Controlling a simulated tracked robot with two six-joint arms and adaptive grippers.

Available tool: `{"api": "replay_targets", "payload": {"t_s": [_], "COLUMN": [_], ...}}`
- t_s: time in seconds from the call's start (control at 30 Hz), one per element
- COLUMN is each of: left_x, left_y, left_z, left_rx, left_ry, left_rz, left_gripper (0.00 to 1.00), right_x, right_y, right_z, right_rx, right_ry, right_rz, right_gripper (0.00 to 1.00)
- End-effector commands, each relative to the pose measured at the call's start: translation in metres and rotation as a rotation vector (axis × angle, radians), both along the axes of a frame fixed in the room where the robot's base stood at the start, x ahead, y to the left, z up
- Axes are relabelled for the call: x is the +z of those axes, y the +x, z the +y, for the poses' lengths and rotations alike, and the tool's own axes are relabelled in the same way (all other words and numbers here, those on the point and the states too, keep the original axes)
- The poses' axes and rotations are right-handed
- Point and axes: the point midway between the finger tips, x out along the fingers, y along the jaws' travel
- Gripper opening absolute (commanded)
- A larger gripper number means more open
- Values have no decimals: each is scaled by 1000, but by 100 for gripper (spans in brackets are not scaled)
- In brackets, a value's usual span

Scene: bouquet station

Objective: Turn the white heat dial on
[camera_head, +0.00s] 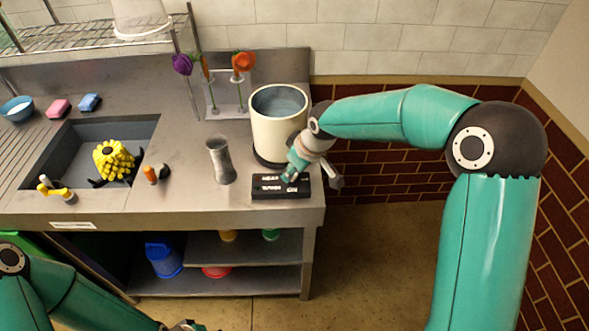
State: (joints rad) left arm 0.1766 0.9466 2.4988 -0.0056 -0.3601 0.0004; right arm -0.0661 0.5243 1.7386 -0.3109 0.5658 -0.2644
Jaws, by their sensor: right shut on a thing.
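A black control panel (280,194) with white markings lies at the front right of the steel counter. My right gripper (291,177) reaches down onto the panel's right part from the right. Its fingers are shut at the place of the white heat dial, which they mostly hide, so I cannot read its setting. A cream pot (278,135) with a dark base stands just behind the panel. My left gripper (187,326) barely shows at the bottom edge, low in front of the counter and away from the panel. Its fingers are cut off.
A grey vase (220,160) stands left of the panel. Purple and orange flowers (240,64) stand in a rack behind. A sink (62,142) with a yellow flower-like bundle (114,160) is at left. A blue bucket (163,259) sits on the lower shelf. The floor at right is clear.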

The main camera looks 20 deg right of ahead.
Motion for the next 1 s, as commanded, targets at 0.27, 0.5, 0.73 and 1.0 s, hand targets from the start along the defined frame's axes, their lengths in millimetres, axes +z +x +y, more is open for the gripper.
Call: {"api": "replay_targets", "payload": {"t_s": [0.27, 0.5, 0.73, 1.0], "left_x": [-11, -38, -73, -104], "left_y": [0, 0, 0, 0], "left_z": [0, 0, 0, 0], "left_rx": [0, 0, 0, 0], "left_ry": [0, 0, 0, 0], "left_rz": [0, 0, 0, 0], "left_gripper": [40, 40, 40, 40], "right_x": [-2, -5, -7, -4], "right_y": [0, 0, 0, 0], "right_z": [0, 1, 2, 4], "right_rx": [-45, -176, -374, -631], "right_ry": [0, 0, -1, -1], "right_rz": [-1, -6, -6, -5], "right_gripper": [0, 0, 0, 0]}}
